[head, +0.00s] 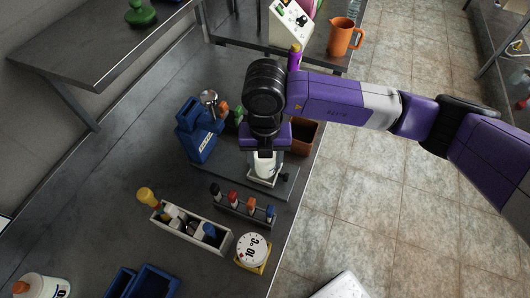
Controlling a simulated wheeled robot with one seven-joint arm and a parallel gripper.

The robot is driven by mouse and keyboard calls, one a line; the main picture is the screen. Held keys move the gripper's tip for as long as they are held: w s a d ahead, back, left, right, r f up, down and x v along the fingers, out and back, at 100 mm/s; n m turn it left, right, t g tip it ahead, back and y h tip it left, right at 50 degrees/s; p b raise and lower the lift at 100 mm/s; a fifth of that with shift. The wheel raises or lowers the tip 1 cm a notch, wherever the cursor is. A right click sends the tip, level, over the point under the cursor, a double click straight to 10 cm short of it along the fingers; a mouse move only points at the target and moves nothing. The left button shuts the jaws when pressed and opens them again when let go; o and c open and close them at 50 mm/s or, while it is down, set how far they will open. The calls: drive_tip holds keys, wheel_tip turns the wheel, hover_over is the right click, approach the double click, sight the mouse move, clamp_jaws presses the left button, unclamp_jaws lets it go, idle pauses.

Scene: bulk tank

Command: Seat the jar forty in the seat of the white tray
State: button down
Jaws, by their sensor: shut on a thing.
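My gripper (264,151) points down and is shut on a white jar (264,168), whose upper part the gripper and wrist hide. Its marking is too small to read, so I cannot tell for sure that it is jar forty. A small white tray (262,182) shows its near edge just below the jar. The jar is over or in this tray; I cannot tell whether it touches the seat, which is hidden.
A blue container (196,136) stands left of the gripper, and a brown bin (302,137) right. A rack with coloured-top tubes (245,207), a grey caddy (191,228) and a round dial (252,251) stand nearer.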

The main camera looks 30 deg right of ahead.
drive_tip(key=shift+f, duration=0.2)
drive_tip(key=c, duration=0.6)
unclamp_jaws()
drive_tip(key=shift+r, duration=0.1)
wheel_tip(320, 180, up, 12)
drive_tip(key=shift+r+b, duration=0.15)
drive_tip(key=shift+b, duration=1)
drive_tip(key=shift+a, duration=0.1)
